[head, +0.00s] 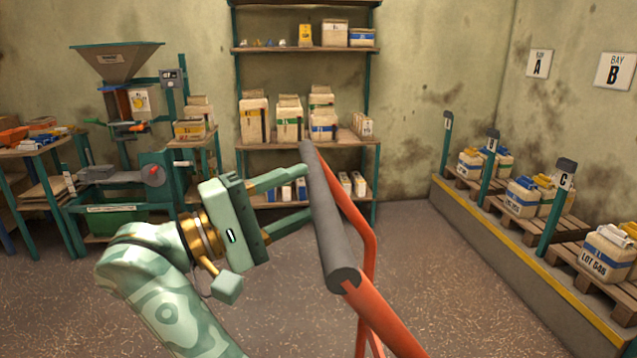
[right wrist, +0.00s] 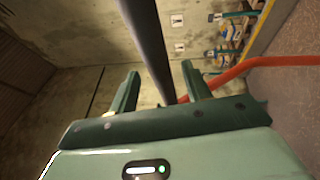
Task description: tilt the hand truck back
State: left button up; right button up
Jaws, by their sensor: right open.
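The hand truck shows as an orange-red tube frame (head: 385,318) with a dark grey grip bar (head: 325,215) across its top, in the middle of the head view. My right gripper (head: 306,193) is open at the left side of the grip bar, its two fingers pointing at it. In the right wrist view the grip bar (right wrist: 152,45) runs down between the open fingers (right wrist: 161,72); whether the fingers touch it I cannot tell. The truck's lower part and wheels are out of view. My left gripper is not in view.
A shelf rack (head: 305,49) with sacks and boxes stands at the back wall. A hopper machine (head: 117,60) and a bench (head: 35,148) are at the left. Pallets (head: 530,232) with sacks line the right behind a yellow-edged kerb (head: 505,265). Floor between is clear.

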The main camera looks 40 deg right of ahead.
aim_at(316, 188)
jog(key=shift+x, duration=1.9)
grip_shut()
jog(key=shift+a, duration=0.1)
